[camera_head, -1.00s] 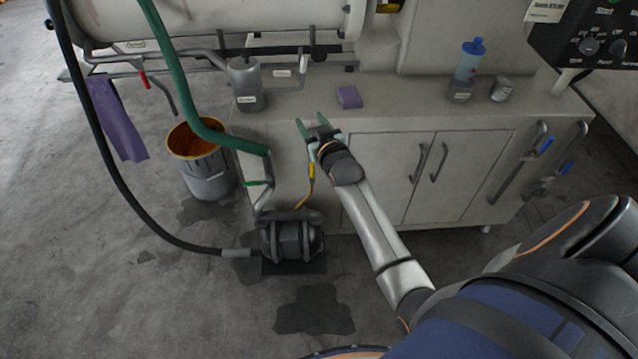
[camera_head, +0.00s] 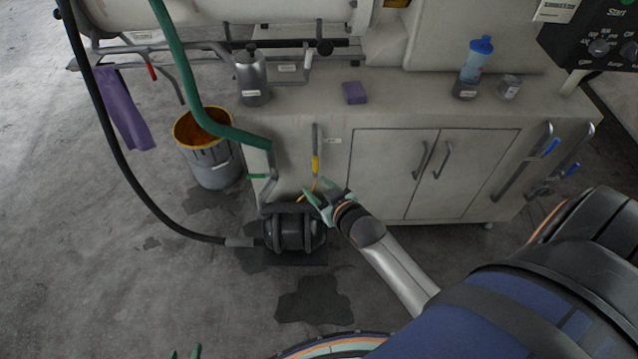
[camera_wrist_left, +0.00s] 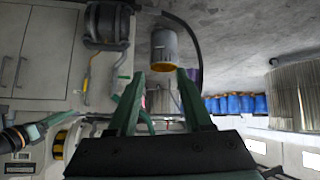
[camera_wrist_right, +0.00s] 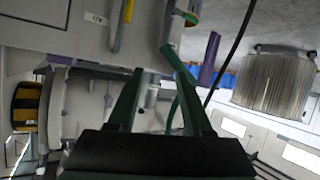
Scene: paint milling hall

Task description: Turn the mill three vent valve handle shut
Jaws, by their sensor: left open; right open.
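Several coloured valve handles are in view; I cannot tell which is mill three's vent. A red handle (camera_head: 152,72) is on the piping further left. My right gripper (camera_head: 319,191) is open and empty, just below the yellow lever, near the pump. My left gripper (camera_head: 185,352) is open and empty; only its fingertips show at the bottom edge.
A black pump (camera_head: 292,232) sits on the floor below my right gripper. A green hose (camera_head: 190,80) and a bucket (camera_head: 208,160) are to the left. Blue-marked handles (camera_head: 549,147) are at the right.

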